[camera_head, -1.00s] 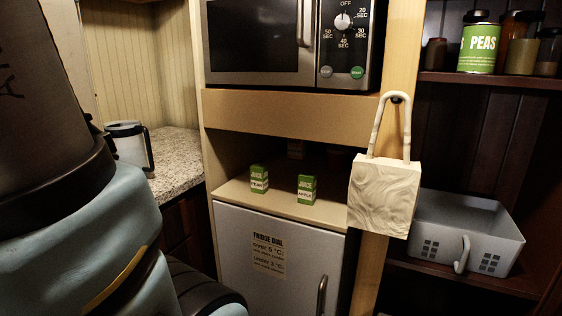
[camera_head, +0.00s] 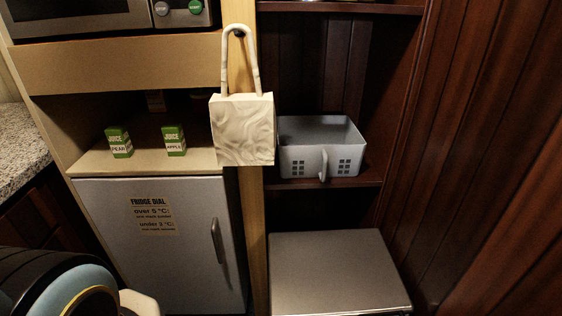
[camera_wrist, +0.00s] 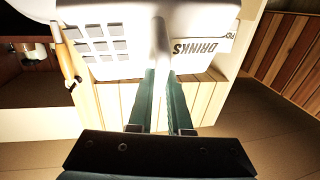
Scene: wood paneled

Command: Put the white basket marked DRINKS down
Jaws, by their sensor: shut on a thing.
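The white basket marked DRINKS (camera_wrist: 112,66) fills the upper part of the wrist view. Its label (camera_wrist: 205,46) reads DRINKS and appears upside down there. My gripper (camera_wrist: 163,82) is shut on the basket's upright white handle, with one dark green finger on each side of it. The basket wall with square holes lies just beyond the fingers. The basket's contents and underside cannot be made out. The head view shows neither the held basket nor my gripper.
A grey basket (camera_head: 312,160) stands on the dark shelf at right. A grey box-like unit (camera_head: 335,268) with a bare flat top sits below it. Two green juice boxes, pear (camera_head: 119,143) and apple (camera_head: 174,142), stand above the fridge (camera_head: 165,245). A pale bag (camera_head: 242,130) hangs on the post.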

